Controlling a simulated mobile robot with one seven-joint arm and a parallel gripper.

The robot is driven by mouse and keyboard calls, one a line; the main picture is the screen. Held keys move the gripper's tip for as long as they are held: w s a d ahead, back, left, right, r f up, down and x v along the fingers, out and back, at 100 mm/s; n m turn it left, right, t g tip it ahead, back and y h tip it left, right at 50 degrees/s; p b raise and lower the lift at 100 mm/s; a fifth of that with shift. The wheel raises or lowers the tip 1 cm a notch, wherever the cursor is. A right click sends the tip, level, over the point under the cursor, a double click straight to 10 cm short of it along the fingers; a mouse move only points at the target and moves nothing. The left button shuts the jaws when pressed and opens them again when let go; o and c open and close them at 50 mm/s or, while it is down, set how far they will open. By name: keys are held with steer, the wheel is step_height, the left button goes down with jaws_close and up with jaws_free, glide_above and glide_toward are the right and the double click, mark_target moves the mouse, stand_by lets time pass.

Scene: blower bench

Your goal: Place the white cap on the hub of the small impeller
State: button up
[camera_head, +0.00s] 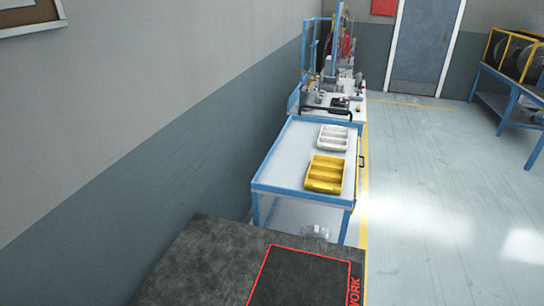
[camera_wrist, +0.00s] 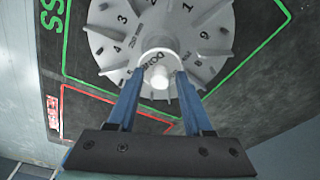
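In the wrist view, my gripper (camera_wrist: 159,74) has its two blue fingers closing in on the sides of a white round cap (camera_wrist: 158,57). The cap has a pale stub at its middle and appears held between the fingertips. Behind it lies a pale grey impeller (camera_wrist: 121,42), a disc with radial vanes and black numbers. The cap is in front of the impeller's middle and hides the hub. I cannot tell whether the cap touches the hub. Only one impeller shows, so its size against another cannot be judged. The head view shows neither gripper, cap nor impeller.
The impeller lies within a green outline on a dark mat; a red-outlined area (camera_wrist: 85,107) adjoins it. In the head view, a dark bench (camera_head: 200,262) is nearest. Beyond it stands a blue-framed cart (camera_head: 283,165) with a yellow tray (camera_head: 325,174) and a white tray (camera_head: 333,138).

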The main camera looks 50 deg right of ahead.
steer(key=shift+r, duration=0.1)
steer(key=r, duration=0.4)
steer(key=s+r, duration=0.1)
steer(key=r, duration=0.3)
steer(key=a+r, duration=0.1)
steer(key=r, duration=0.3)
steer(key=shift+s+a, duration=0.1)
steer(key=shift+s, duration=0.05)
